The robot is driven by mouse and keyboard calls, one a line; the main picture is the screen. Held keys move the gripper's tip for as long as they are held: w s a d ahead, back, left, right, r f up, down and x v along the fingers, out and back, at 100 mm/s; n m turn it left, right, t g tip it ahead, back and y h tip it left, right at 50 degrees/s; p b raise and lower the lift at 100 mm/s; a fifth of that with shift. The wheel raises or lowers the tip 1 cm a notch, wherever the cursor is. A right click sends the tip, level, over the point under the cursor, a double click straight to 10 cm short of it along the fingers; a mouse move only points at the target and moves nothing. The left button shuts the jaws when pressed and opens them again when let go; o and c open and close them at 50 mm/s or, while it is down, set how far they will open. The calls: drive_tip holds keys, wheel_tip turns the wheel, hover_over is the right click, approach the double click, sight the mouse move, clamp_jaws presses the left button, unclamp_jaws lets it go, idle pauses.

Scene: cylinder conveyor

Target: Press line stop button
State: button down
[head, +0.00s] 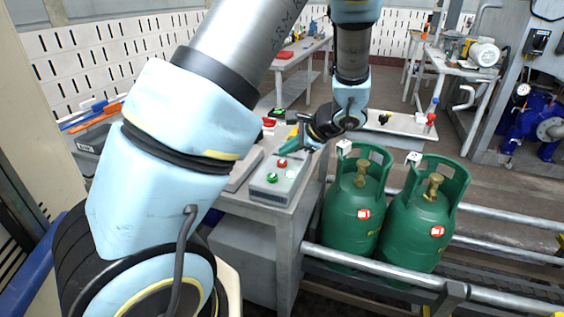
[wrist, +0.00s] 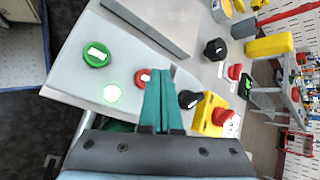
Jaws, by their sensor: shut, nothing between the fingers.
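A grey control box (head: 262,187) stands on the table and carries a green button (head: 272,178), a red button (head: 283,162) and a white button (head: 290,174). In the wrist view the green button (wrist: 96,54) has a white mark, the white button (wrist: 112,93) glows, and the red button (wrist: 144,75) is partly hidden behind my fingers. My gripper (head: 283,150) has teal fingers, shut together and empty. In the wrist view its fingertips (wrist: 158,72) overlap the red button's right side. I cannot tell whether they touch it. No readable label shows which button is line stop.
A yellow box with a red mushroom button (wrist: 225,118) and a black knob (wrist: 188,99) lie right of the fingers in the wrist view. Two green gas cylinders (head: 357,205) (head: 413,215) stand on the roller conveyor (head: 390,278) right of the table. Workbenches stand behind.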

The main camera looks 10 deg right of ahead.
sight(286, 163)
idle(0.7)
drive_tip(key=shift+f+b, duration=0.4)
drive_tip(key=shift+b, duration=0.1)
drive_tip(key=shift+f+b, duration=0.4)
drive_tip(key=shift+f, duration=0.1)
idle(0.5)
drive_tip(key=shift+r, duration=0.15)
drive_tip(key=shift+r+p, duration=0.6)
drive_tip(key=shift+r, duration=0.15)
drive_tip(key=shift+r+p, duration=1.9)
drive_tip(key=shift+r, duration=0.7)
drive_tip(key=shift+f, duration=0.1)
